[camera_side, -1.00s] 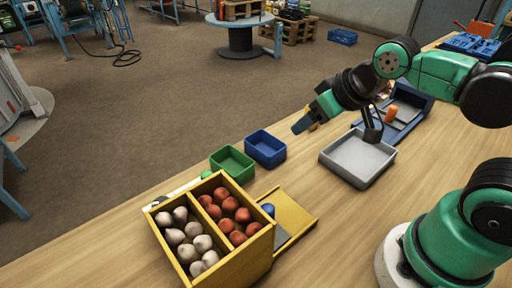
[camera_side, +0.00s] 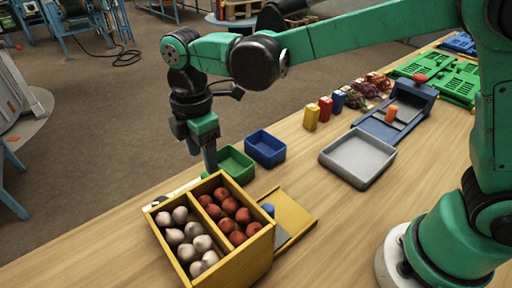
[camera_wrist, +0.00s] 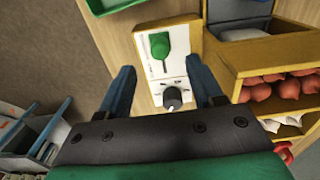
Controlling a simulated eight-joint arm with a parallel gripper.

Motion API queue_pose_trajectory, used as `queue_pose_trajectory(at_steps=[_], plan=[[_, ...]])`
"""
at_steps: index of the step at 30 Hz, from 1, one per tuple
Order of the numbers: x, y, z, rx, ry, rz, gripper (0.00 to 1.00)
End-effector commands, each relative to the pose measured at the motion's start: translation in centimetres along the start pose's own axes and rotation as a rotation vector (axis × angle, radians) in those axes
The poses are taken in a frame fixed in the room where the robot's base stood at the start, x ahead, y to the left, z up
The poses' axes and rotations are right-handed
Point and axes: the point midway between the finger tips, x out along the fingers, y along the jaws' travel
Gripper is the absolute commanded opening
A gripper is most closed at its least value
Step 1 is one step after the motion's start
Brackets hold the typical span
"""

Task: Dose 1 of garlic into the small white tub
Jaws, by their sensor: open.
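The garlic (camera_side: 192,238), several pale bulbs, lies in the left compartment of a yellow two-part bin (camera_side: 228,262) in the side view. Red onions (camera_side: 228,212) fill the right compartment. My gripper (camera_side: 210,165) points down just behind the bin. In the wrist view my gripper (camera_wrist: 160,65) is open and empty. Between and below its fingers is a white panel (camera_wrist: 150,75) with a green lever or handle (camera_wrist: 159,45) and a black knob (camera_wrist: 172,97). I cannot pick out a small white tub for certain; a light grey tray (camera_side: 358,178) stands to the right.
A green tub (camera_side: 236,160) and a blue tub (camera_side: 265,149) stand behind the bin. A yellow board (camera_side: 296,214) with a blue piece (camera_side: 268,210) adjoins the bin's right side. Small yellow, red and blue packs stand farther back. The table between board and tray is clear.

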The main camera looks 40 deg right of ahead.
Motion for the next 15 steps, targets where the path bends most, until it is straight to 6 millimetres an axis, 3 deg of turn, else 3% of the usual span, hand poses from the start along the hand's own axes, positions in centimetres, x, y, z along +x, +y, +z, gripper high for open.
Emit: queue_pose_trajectory(at_steps=[9,15], plan=[[4.0,0.0,0.0,-0.001,0.002,0.001,0.6],[5.2,0.0,0.0,0.0,0.003,0.001,0.6]])
